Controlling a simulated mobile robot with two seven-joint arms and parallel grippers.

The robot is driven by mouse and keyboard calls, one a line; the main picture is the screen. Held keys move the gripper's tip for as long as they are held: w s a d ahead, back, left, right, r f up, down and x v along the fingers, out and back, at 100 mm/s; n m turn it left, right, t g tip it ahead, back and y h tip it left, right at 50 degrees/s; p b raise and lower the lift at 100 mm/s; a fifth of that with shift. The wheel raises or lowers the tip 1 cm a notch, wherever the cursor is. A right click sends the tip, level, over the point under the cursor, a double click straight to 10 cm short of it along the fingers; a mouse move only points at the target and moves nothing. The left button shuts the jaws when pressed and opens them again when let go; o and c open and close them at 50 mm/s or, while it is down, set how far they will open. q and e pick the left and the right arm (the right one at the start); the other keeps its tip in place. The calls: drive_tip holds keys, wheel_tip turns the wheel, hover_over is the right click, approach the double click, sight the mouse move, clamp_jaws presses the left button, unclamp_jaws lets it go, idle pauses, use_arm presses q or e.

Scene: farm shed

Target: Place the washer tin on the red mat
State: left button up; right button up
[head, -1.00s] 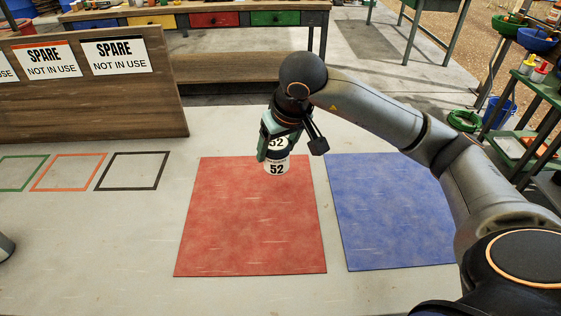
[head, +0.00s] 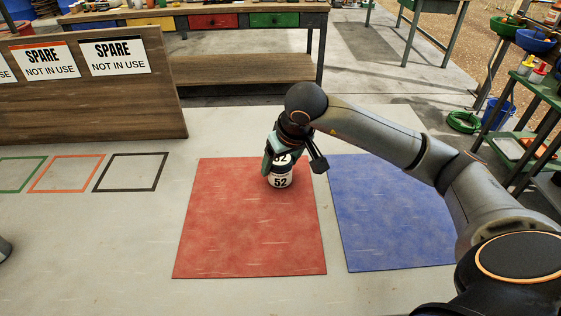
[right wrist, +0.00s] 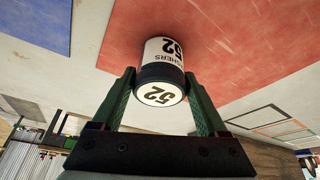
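The washer tin (head: 280,180) is a white and dark-blue cylinder marked 52. It is upright over the back right part of the red mat (head: 245,235). It is at or just above the surface; I cannot tell if it touches. My right gripper (head: 279,164) reaches down from above, its fingers on both sides of the tin's upper part. In the right wrist view the tin (right wrist: 163,62) sits between the two green fingers (right wrist: 159,75), and part of its lettering shows. My left gripper is not in view.
A blue mat (head: 395,215) lies right of the red mat. Green, orange and black outlined squares (head: 130,172) are on the left, before a wooden board (head: 90,100) with SPARE NOT IN USE signs. The front of the red mat is clear.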

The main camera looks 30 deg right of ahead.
drive_tip(key=o, duration=0.3)
drive_tip(key=shift+s+r, duration=0.1)
drive_tip(key=shift+r, duration=0.5)
drive_tip(key=p+v, duration=0.1)
drive_tip(key=v, duration=1)
drive_tip(key=shift+r, duration=0.1)
